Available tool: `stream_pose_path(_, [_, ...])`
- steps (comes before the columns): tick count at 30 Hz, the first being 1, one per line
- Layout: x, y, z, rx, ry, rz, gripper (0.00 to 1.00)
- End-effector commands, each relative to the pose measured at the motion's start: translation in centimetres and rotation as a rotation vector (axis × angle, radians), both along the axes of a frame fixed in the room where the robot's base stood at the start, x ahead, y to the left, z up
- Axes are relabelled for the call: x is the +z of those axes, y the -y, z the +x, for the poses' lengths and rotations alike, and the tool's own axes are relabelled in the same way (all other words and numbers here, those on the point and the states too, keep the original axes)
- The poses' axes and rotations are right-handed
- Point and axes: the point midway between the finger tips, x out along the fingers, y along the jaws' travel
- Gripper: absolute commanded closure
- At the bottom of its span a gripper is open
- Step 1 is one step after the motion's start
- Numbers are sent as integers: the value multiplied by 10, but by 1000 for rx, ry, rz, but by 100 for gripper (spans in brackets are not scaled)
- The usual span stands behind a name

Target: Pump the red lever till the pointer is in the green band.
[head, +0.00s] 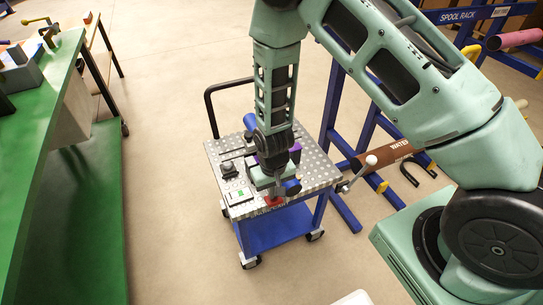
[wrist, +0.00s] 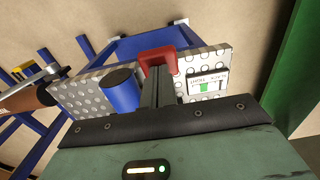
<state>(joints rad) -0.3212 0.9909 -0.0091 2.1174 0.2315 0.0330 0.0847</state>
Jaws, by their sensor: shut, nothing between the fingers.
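The red lever (head: 274,201) shows as a small red piece at the front edge of the cart top. In the wrist view its red handle (wrist: 157,56) is a U-shaped loop just beyond my fingertips. My gripper (wrist: 158,80) is shut and empty, pointing at the handle; I cannot tell whether it touches. In the head view my gripper (head: 271,190) is over the cart's front part, its fingertips largely hidden. A white gauge plate with a green band (wrist: 207,84) lies beside the lever; it also shows in the head view (head: 239,196). The pointer is too small to make out.
A blue cylinder (wrist: 122,91) stands close beside my fingers. The metal-topped blue cart (head: 318,172) has a black push handle (head: 210,100). A brown pipe (head: 390,152) on blue stands is at right, a green bench (head: 50,110) at left. Floor between bench and cart is clear.

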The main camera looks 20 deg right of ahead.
Motion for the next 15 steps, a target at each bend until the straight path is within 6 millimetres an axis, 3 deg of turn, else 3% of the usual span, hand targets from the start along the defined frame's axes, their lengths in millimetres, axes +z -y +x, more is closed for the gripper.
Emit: stream_pose_path(15, [-33,0,0,0,-1,0,100])
